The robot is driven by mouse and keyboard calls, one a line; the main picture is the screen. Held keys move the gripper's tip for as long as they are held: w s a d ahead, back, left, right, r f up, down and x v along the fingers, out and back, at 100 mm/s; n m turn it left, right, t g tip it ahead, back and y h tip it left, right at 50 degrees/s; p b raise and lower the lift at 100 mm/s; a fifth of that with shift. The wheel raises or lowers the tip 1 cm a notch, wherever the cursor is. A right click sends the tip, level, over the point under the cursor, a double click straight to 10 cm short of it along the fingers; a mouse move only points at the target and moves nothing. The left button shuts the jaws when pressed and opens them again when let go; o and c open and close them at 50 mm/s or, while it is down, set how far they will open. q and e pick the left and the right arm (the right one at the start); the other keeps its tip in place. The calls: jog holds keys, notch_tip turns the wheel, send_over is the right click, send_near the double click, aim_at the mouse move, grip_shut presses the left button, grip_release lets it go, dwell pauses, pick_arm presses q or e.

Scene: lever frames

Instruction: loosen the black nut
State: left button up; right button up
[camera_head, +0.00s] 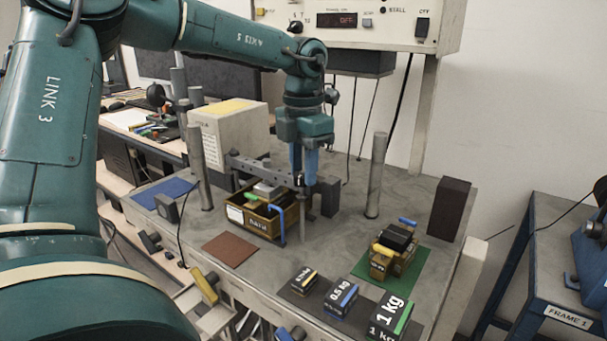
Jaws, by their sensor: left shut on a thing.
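My left gripper (304,166), with blue fingers, reaches down from above to the right end of a dark grey lever bar (262,171). It is shut on a small dark piece at its fingertips, which looks like the black nut (299,179). The fingers hide most of it, so its thread and how tight it sits cannot be seen. My right gripper is not in view.
A brown labelled tray (236,214) with small items stands below the bar. Grey upright posts (375,176) flank it. Black weights (390,316) stand at the front edge. A dark block (449,208) stands right.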

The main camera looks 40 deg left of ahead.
pick_arm(q)
jog(key=n+b, duration=0.1)
jog(key=n, duration=0.5)
jog(key=shift+a+n+b, duration=0.1)
jog(key=shift+n+b, duration=0.2)
jog(key=shift+b, duration=0.1)
dwell(0.3)
jog(key=o, duration=1)
notch_tip(320, 180, up, 13)
jog(key=shift+r+p, duration=0.1)
jog(key=shift+p, duration=0.75)
